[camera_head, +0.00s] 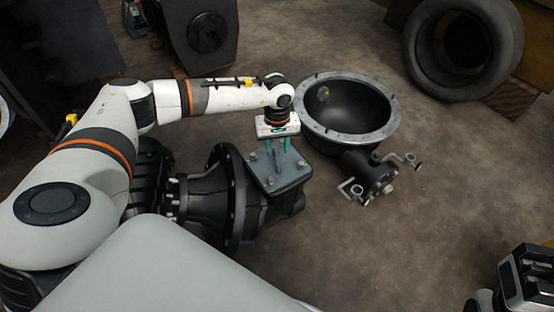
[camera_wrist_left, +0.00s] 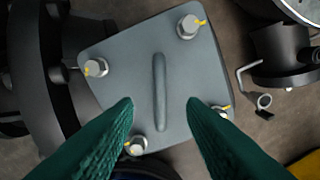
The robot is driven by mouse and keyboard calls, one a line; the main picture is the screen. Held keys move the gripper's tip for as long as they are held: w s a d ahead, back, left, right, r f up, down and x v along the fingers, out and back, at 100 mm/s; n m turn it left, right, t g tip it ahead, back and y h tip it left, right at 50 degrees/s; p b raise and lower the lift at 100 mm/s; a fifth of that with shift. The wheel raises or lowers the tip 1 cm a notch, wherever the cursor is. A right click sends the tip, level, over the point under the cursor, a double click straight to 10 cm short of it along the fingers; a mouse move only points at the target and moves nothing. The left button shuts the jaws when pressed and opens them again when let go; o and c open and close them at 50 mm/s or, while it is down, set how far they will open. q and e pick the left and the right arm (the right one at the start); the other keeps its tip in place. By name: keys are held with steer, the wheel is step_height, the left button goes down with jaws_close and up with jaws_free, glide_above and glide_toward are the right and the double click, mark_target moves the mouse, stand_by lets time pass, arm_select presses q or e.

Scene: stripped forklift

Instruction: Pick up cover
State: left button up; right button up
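The cover (camera_head: 281,173) is a flat grey plate with bolts at its corners, on top of a dark flanged housing (camera_head: 222,200). In the left wrist view the cover (camera_wrist_left: 125,58) shows a raised rib (camera_wrist_left: 159,90) along its middle and yellow marks by the bolts. My left gripper (camera_head: 277,160) points down over the cover. Its green fingers (camera_wrist_left: 160,108) are apart, one on each side of the rib's near end. I cannot tell whether the fingertips touch the plate. The right gripper (camera_head: 525,280) shows only partly at the lower right corner; its fingers are not clear.
A dark bowl-shaped housing (camera_head: 347,108) with a grey rim lies just behind and right of the cover. A black fitting with bent handles (camera_head: 374,178) is beside it. A tire (camera_head: 464,45) lies at the back right. The floor right of centre is clear.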

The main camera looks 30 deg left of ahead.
mark_target(277, 156)
arm_select(q)
step_height(277, 156, down, 4)
steer(key=shift+a+r+b, duration=0.1)
steer(key=shift+r+b, duration=0.15)
steer(key=shift+b, duration=0.4)
jaws_close()
steer(key=shift+w+r, duration=0.1)
steer(key=shift+r, duration=0.05)
